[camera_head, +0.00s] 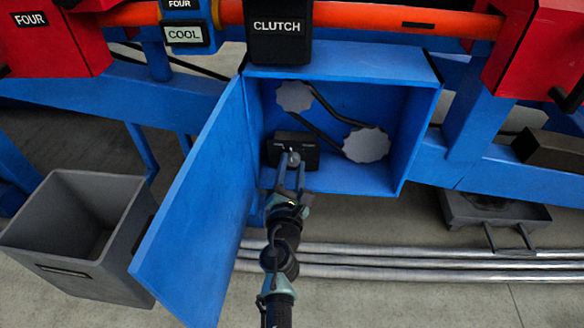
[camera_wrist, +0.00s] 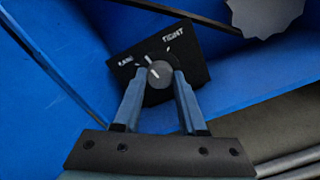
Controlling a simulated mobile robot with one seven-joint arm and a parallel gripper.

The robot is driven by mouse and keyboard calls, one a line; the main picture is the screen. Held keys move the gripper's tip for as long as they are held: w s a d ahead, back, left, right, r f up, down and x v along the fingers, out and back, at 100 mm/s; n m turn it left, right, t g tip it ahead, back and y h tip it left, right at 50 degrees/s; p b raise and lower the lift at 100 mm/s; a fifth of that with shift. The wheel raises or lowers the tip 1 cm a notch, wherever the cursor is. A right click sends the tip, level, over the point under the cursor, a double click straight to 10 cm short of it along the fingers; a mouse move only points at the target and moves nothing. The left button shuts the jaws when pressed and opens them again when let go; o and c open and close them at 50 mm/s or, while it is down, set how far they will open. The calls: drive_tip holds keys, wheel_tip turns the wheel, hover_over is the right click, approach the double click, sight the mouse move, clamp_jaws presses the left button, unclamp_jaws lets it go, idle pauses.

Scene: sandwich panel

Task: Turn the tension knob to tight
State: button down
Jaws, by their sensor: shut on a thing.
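The tension knob (camera_wrist: 158,82) is a small round grey dial on a black plate (camera_wrist: 190,68). The plate reads TIGHT at its upper right in the wrist view; the left label is hard to read. A white line on the knob points up and slightly left, between the two labels. My gripper (camera_wrist: 159,80) has one finger on each side of the knob and is shut on it. In the head view the black knob box (camera_head: 306,158) sits at the lower left inside the open blue cabinet, with my gripper (camera_head: 290,164) reaching in from below.
The blue cabinet door (camera_head: 195,215) hangs open close to the left of my arm. Two grey toothed wheels (camera_head: 366,145) with a dark belt are inside, right of and above the knob. A grey bin (camera_head: 75,260) stands at left; metal pipes (camera_head: 400,265) run along the floor.

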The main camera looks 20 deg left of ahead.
drive_tip(key=m+b, duration=0.1)
drive_tip(key=m, duration=0.4)
drive_tip(key=shift+m, duration=0.3)
drive_tip(key=m+b, duration=0.1)
drive_tip(key=m, duration=0.4)
drive_tip(key=shift+m, duration=0.4)
drive_tip(key=shift+c, duration=2.3)
unclamp_jaws()
drive_tip(key=p+v, duration=0.2)
drive_tip(key=v, duration=1.1)
drive_tip(key=shift+p, duration=0.35)
